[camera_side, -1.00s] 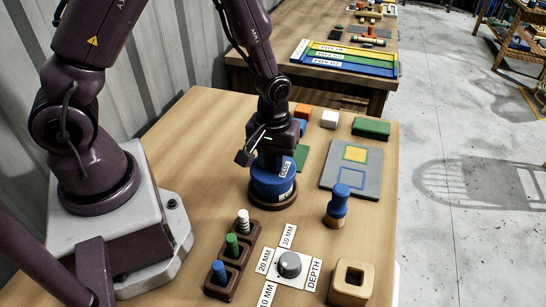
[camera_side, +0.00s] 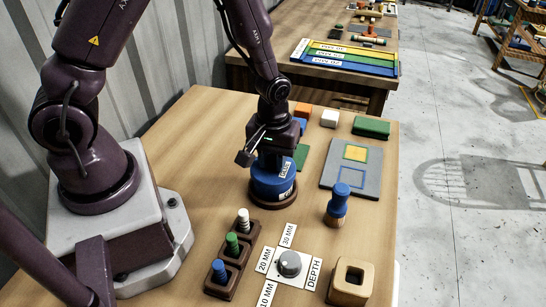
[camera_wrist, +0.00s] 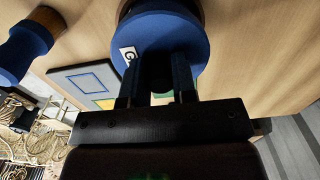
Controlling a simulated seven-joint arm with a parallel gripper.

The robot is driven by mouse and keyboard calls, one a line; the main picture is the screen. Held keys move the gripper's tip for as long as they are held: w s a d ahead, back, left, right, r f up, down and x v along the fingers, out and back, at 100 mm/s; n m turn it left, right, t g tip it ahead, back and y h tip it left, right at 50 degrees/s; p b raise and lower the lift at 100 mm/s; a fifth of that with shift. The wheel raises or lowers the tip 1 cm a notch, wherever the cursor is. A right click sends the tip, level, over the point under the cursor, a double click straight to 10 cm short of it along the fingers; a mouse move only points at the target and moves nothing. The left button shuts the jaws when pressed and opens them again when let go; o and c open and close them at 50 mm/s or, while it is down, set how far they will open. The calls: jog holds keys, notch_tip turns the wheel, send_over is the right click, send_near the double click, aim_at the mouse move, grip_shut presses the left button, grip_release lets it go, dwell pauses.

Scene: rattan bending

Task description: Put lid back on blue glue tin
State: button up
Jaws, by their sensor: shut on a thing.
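The blue glue tin (camera_side: 272,188) stands upright in a round brown holder (camera_side: 265,204), with a white label on its side. I cannot tell whether the lid is fully seated on the tin.
A blue-topped wooden piece (camera_side: 338,204) stands to the right, near a grey board (camera_side: 340,182) with a yellow square. A dark peg rack (camera_side: 232,255), a depth dial (camera_side: 289,264) and a wooden square block (camera_side: 352,281) are in front. Coloured blocks lie behind.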

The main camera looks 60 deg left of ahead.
dwell(0.4)
jog(key=o, duration=1.5)
jog(key=shift+c, duration=0.2)
jog(key=shift+r, duration=3.5)
grip_shut()
